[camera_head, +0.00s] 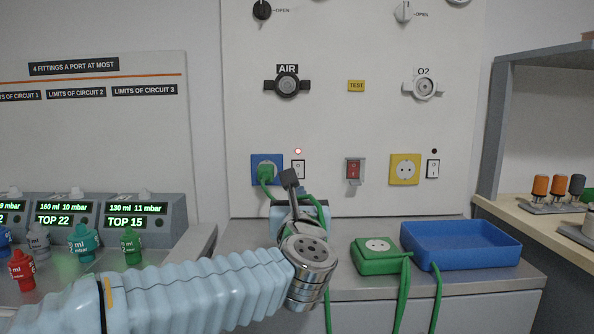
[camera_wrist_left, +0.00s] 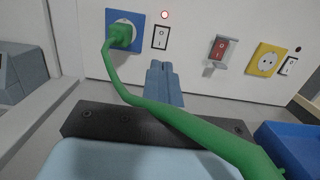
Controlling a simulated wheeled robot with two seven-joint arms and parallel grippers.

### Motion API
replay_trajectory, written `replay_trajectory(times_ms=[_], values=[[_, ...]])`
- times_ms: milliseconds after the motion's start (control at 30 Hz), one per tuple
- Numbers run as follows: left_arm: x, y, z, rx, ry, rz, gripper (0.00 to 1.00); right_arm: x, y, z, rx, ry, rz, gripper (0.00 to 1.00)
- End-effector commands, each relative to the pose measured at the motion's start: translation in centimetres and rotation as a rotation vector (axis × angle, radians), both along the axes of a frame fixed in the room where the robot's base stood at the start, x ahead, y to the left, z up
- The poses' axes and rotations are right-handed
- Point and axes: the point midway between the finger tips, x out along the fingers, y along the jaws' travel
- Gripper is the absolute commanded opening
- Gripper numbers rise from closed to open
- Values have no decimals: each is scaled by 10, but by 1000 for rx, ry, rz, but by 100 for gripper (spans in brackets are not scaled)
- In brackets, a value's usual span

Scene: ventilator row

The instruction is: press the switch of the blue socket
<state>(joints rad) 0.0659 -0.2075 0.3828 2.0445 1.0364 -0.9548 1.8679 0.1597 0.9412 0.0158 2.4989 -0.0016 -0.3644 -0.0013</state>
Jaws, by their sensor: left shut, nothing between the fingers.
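The blue socket (camera_head: 257,158) is on the white wall panel with a green plug (camera_head: 265,173) in it; it also shows in the left wrist view (camera_wrist_left: 138,17). Its white rocker switch (camera_head: 298,169) is just right of it, below a lit red lamp (camera_head: 298,151); the switch shows clear in the left wrist view (camera_wrist_left: 161,38). My left gripper (camera_head: 289,180) is shut and empty, its tips just below the switch in both views. I cannot tell whether they touch the panel. My right gripper is not in view.
A green cable (camera_wrist_left: 190,125) crosses in front of my left gripper. A red guarded switch (camera_head: 353,168), a yellow socket (camera_head: 395,160) and its switch (camera_head: 433,169) are to the right. A green socket box (camera_head: 375,262) and a blue tray (camera_head: 460,258) stand on the counter.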

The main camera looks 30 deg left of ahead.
Motion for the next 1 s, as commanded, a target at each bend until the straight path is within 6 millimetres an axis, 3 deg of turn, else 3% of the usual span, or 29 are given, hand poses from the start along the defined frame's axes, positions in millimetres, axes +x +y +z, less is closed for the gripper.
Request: replay_trajectory(times_ms=[267,700,1000], values=[[16,10,4,0,2,1,0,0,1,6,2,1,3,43],[92,57,16,-2,2,2,0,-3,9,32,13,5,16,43],[117,72,17,0,1,1,0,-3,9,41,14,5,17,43]])
